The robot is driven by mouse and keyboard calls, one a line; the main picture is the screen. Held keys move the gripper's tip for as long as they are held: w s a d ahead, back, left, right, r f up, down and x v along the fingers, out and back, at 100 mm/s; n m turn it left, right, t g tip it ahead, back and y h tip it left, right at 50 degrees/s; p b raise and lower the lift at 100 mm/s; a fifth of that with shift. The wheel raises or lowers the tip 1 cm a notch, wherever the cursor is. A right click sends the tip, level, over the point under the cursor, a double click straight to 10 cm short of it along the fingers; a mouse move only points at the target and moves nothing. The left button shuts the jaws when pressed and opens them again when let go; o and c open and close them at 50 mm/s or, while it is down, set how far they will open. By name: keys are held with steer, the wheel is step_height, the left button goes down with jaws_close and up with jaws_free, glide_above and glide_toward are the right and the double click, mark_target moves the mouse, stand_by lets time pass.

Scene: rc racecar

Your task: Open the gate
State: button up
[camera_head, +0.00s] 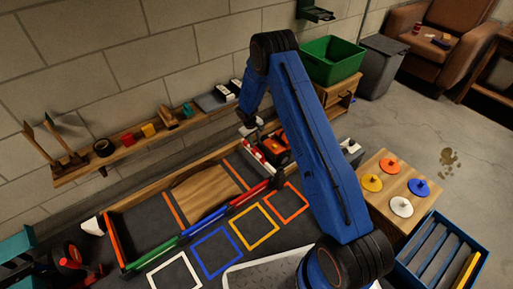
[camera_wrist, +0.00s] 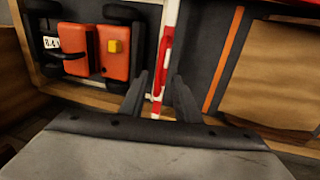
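The gate looks like a red and white striped bar (camera_wrist: 165,45) in the wrist view, running up the picture beside an orange-red toy car (camera_wrist: 100,48). In the head view my gripper (camera_head: 250,127) is small and dark above the bar's far end.
A wooden ramp (camera_head: 205,193) lies left of the gate. Colored square outlines (camera_head: 252,228) mark the mat in front. A wall shelf (camera_head: 140,146) with small items runs behind. A wooden table with colored discs (camera_head: 398,186) and a blue crate (camera_head: 436,225) stand right.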

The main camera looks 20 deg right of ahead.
mark_target(257, 149)
steer(key=shift+w+d+f, duration=0.1)
steer(key=shift+d+f, duration=0.15)
steer(key=shift+f, duration=1.05)
steer(key=shift+w+d+f, duration=0.1)
steer(key=shift+d+f, duration=0.1)
steer(key=shift+f, duration=1.05)
jaws_close()
